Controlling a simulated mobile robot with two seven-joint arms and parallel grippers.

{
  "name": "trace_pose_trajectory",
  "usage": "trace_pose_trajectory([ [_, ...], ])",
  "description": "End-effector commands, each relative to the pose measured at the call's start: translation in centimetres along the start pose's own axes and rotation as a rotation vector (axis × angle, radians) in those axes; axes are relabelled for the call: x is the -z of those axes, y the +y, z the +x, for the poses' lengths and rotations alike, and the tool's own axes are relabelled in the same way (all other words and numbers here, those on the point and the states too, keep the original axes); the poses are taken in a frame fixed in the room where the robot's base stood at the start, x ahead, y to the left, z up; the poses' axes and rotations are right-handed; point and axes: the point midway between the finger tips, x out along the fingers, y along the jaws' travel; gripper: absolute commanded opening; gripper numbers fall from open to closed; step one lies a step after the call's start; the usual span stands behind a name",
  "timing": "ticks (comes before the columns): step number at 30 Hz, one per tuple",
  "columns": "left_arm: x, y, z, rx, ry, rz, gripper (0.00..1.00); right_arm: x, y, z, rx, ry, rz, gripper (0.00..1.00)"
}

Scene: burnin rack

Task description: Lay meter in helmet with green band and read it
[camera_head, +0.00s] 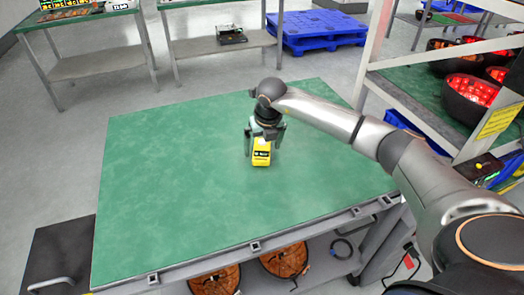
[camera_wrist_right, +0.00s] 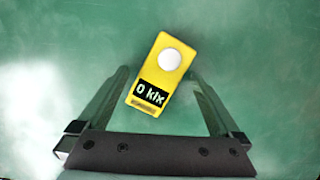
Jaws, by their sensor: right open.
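The yellow meter (camera_head: 261,153) is on the green table top (camera_head: 160,190), right of its middle. In the right wrist view the meter (camera_wrist_right: 176,82) lies tilted, with a white round sensor and a black display reading "0 klx". My right gripper (camera_head: 262,147) is over the meter, its open fingers on either side with gaps between. It also shows in the right wrist view (camera_wrist_right: 159,78). Several dark helmets with red-lit insides, one of them a large helmet (camera_head: 470,98), sit on the rack at right. I cannot make out a green band on any. My left gripper is out of view.
The rack (camera_head: 425,100) has a yellow label (camera_head: 498,121) on its frame. Two orange-brown bowl-like things (camera_head: 285,262) are on the shelf below the table. A blue pallet (camera_head: 318,30) and other tables stand behind. Most of the table top is bare.

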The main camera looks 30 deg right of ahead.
Motion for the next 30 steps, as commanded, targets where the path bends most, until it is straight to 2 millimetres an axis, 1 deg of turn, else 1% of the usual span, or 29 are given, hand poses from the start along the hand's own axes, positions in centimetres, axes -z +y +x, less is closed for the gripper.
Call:
trace_pose_trajectory([
  [2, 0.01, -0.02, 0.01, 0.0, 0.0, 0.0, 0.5, 0.0, 0.01, -0.02, 0.0, 0.0, 0.0, 1.0],
  [27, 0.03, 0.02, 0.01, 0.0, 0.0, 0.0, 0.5, 0.01, 0.0, -0.04, 0.0, 0.0, 0.0, 0.06],
  [28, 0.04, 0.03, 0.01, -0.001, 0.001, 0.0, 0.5, -0.01, 0.0, -0.07, 0.0, 0.0, 0.0, 0.04],
  [29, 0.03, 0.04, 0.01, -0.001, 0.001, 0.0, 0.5, -0.01, 0.0, -0.07, 0.0, 0.0, 0.0, 0.0],
  [30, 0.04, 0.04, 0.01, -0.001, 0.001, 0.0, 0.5, -0.01, 0.0, -0.07, 0.0, 0.0, 0.0, 0.0],
])
